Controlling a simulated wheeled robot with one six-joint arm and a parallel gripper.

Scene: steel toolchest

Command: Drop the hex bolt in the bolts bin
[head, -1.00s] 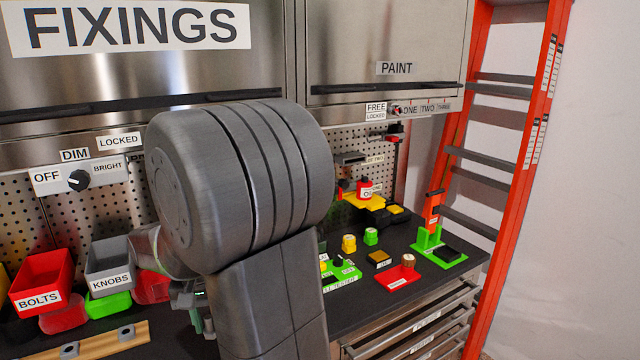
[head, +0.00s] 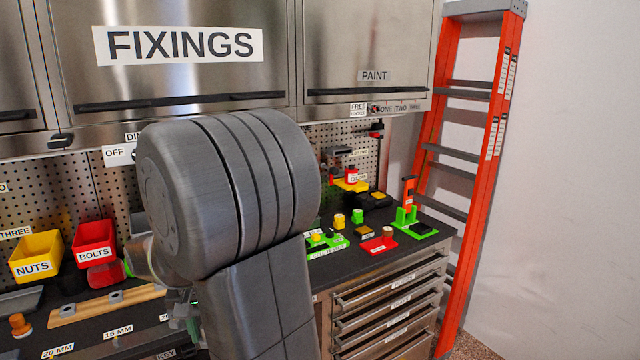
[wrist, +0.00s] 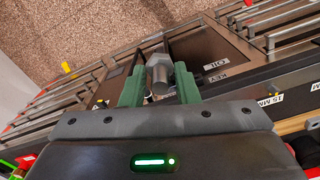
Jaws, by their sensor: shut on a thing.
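My gripper (wrist: 159,88) is shut on the hex bolt (wrist: 159,74) in the wrist view. The bolt is grey metal, with its head and shank showing between the two green fingers. The gripper also shows in the head view (head: 184,312), low beside my arm, where the bolt cannot be made out. The bolts bin (head: 94,232) is an open red bin with a BOLTS label, at the back of the worktop, up and left of the gripper. The gripper is apart from it.
A yellow NUTS bin (head: 37,252) stands left of the bolts bin. A wooden rail (head: 105,303) with metal pieces lies in front of the bins. The FIXINGS cabinet (head: 180,75) overhangs the back. My arm hides the middle of the bench.

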